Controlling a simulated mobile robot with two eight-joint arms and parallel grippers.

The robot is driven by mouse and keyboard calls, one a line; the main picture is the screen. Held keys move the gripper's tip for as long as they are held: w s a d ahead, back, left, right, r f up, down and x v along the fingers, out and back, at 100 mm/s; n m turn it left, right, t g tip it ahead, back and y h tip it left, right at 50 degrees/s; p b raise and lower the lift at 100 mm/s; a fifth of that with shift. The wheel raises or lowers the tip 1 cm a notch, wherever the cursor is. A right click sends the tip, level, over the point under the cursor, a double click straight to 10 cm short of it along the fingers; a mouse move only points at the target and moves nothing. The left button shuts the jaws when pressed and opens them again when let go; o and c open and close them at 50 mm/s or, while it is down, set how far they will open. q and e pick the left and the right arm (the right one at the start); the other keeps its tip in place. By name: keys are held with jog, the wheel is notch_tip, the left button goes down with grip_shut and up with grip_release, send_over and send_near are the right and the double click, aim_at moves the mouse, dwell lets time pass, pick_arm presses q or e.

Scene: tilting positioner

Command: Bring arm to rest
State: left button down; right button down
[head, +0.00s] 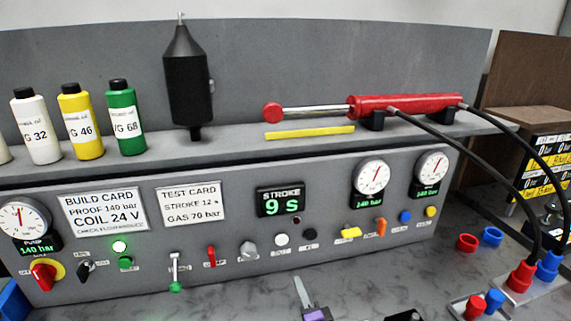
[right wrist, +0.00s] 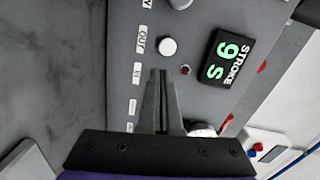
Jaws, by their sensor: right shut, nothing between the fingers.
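My right gripper (head: 299,281) shows at the bottom middle of the head view, low in front of the grey control panel (head: 335,222). Its fingers are together and hold nothing. In the right wrist view the closed fingers (right wrist: 158,73) point toward the panel face, near a white round button (right wrist: 167,47). The green "STROKE 9 s" display (right wrist: 221,62) lies to their right there. I cannot tell from the views whether the fingertips touch the panel. My left gripper is not in view.
A red cylinder (head: 408,104) with a rod lies on the panel's shelf, with hoses running right. Bottles, such as the green one (head: 124,122), and a black canister (head: 188,88) stand left. Red and blue caps (head: 467,242) and fittings lie on the bench at right.

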jog(key=s+d+f+n+g, duration=0.1)
jog(key=s+d+n+g, duration=0.1)
jog(key=s, duration=0.1)
jog(key=s+d+f+n+g+h, duration=0.1)
jog(key=s+d+f+n+g, duration=0.1)
jog(key=s+d+n, duration=0.1)
jog(key=s+d+f+n+g+h, duration=0.1)
jog(key=s+d+n+g, duration=0.1)
jog(key=s+n, duration=0.1)
jog(key=shift+s+d+f, duration=0.2)
jog(key=shift+s, duration=0.25)
jog(key=shift+s+d+f, duration=0.2)
jog(key=shift+s, duration=0.25)
jog(key=s+d+f+n+g+h, duration=0.1)
jog(key=s+d+f+n+g, duration=0.1)
jog(key=s, duration=0.4)
jog(key=s+d+f+n+g+h, duration=0.1)
jog(key=s+d+f+n+g, duration=0.1)
jog(key=s, duration=0.5)
jog(key=shift+s+d+n+g, duration=0.15)
jog(key=shift+d+n+g, duration=0.35)
jog(key=shift+d+n, duration=0.45)
